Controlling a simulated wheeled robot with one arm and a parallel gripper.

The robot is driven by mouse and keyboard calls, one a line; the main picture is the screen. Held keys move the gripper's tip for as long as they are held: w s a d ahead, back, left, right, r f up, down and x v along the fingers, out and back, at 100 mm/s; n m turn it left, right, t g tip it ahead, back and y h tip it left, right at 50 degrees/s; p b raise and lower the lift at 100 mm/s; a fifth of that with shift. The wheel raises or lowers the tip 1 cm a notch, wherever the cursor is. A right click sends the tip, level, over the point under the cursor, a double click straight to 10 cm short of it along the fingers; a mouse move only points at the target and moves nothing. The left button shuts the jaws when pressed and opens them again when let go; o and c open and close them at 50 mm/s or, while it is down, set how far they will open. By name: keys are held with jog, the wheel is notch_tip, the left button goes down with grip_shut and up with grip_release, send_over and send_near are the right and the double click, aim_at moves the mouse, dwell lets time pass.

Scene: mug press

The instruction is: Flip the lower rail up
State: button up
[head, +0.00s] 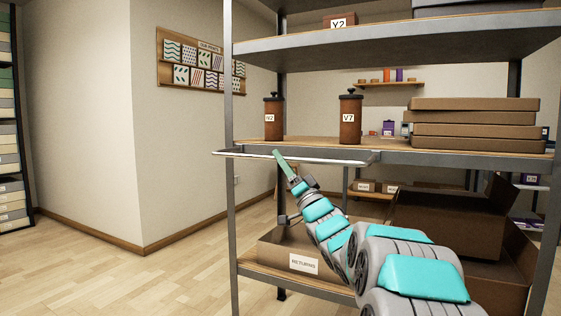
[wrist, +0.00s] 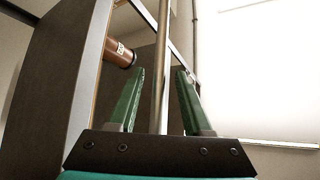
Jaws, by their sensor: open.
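The lower rail (head: 330,161) is a thin metal bar frame at the middle shelf's front edge. It sticks out roughly level from the shelf in the head view. My gripper (head: 279,154) is at the left half of the rail's front bar, its green fingers angled up to it. In the wrist view my gripper (wrist: 160,71) is open, and the rail's bar (wrist: 161,40) runs between the two fingers with a gap visible on each side. Contact cannot be told.
Two brown canisters, one on the left (head: 274,120) and one labelled V7 (head: 350,121), stand on the middle shelf (head: 390,147). Flat boxes (head: 475,130) are stacked to the right. A RETURNS box (head: 290,257) sits below. The floor left of the rack is clear.

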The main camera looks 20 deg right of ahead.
jog(key=shift+x, duration=0.85)
jog(key=shift+w+f, duration=0.1)
grip_shut()
dwell(0.8)
